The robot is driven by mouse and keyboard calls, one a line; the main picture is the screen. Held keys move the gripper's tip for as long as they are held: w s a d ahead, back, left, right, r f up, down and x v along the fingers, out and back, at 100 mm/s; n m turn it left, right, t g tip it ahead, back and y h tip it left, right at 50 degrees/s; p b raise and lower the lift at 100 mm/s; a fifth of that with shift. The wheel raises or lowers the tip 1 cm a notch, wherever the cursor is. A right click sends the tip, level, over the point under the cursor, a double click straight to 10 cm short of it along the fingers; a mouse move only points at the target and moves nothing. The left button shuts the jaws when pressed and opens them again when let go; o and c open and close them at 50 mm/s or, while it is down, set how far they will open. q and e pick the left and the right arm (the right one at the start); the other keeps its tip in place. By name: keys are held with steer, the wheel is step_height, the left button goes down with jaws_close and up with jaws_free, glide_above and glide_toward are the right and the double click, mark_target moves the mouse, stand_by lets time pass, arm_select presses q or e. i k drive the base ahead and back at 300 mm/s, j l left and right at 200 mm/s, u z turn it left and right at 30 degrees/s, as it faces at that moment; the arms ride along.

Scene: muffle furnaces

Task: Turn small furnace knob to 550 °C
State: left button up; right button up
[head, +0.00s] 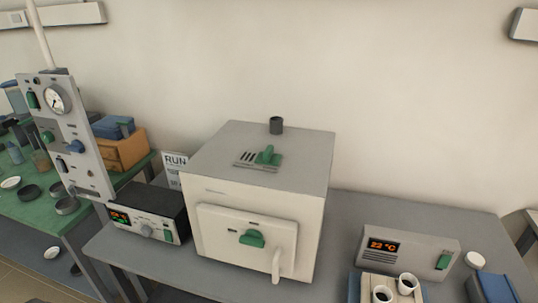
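To the right is a low grey unit (421,251) with an orange display (384,245) reading 22 °C and a green switch (443,261). I cannot tell which control is the small furnace knob, or read any 550 mark. Neither gripper is in view.
A tall grey panel (69,135) with a gauge rises at the left beside a green-topped bench (32,205) with several dishes. The grey table (350,215) is bare between furnace and grey unit.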

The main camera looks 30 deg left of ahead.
mark_target(146, 230)
steer(key=u, duration=1.95)
